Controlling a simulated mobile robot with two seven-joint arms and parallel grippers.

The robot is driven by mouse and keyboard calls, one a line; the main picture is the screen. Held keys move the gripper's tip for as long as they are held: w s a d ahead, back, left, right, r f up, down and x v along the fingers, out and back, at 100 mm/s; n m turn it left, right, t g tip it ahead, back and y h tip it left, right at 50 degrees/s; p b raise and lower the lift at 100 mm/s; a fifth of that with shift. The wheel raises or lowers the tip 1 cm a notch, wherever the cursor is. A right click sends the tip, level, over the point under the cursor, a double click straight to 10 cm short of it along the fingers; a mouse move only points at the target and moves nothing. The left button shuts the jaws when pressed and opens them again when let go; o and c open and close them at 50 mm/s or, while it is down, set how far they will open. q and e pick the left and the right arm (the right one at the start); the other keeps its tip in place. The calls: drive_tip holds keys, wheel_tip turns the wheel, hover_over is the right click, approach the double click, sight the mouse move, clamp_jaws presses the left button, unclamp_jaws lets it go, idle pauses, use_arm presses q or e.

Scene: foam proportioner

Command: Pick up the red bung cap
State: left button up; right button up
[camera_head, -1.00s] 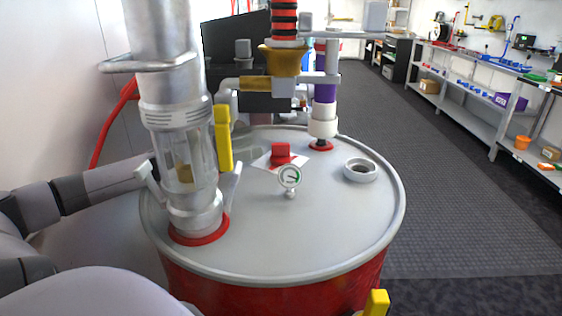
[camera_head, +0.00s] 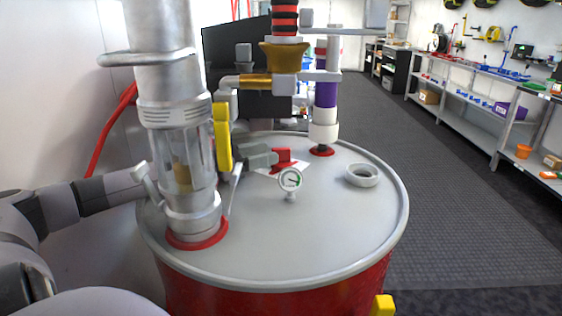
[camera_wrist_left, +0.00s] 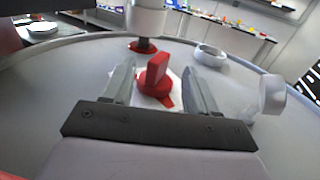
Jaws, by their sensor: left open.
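The red bung cap (camera_head: 284,158) sits on a white sheet on the drum lid, behind the small gauge in the head view. In the left wrist view the red bung cap (camera_wrist_left: 157,76) shows its upright grip tab and its round base. My left gripper (camera_head: 262,155) reaches in from behind the clear-walled pump fitting. In the wrist view my left gripper (camera_wrist_left: 160,88) is open, with one finger on each side of the cap and a gap to each.
The front of the lid is clear.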

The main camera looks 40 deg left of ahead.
sight(275, 150)
use_arm(q)
drive_tip(key=shift+x, duration=1.15)
drive_tip(key=shift+w+d+p, duration=0.25)
drive_tip(key=shift+w+p, duration=0.15)
drive_tip(key=shift+w, duration=0.3)
clamp_jaws()
